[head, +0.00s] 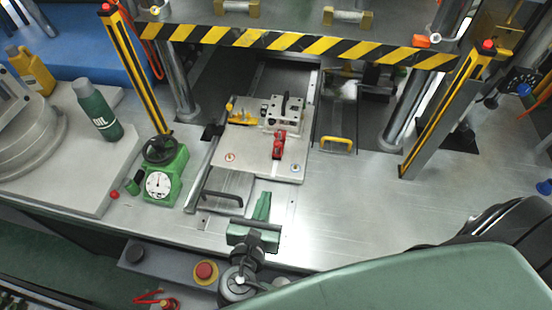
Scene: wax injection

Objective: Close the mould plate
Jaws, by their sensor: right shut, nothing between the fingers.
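The mould plate (248,148) is a flat pale metal plate on the press bed, under the striped beam. It carries a metal block (284,111) with a dark handle, a yellow part (240,117) and a red clamp (278,146). A dark bar handle (222,198) sits just in front of the plate. My right gripper (262,206) is green, with its fingers together and empty. It is in front of the plate, to the right of the dark handle and apart from it in the picture. Its height above the bench is hard to tell. My left gripper is out of view.
A yellow-and-black striped beam (290,42) crosses above the plate between posts. A red button (205,271) is at the front edge. Bench right of the plate is clear.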

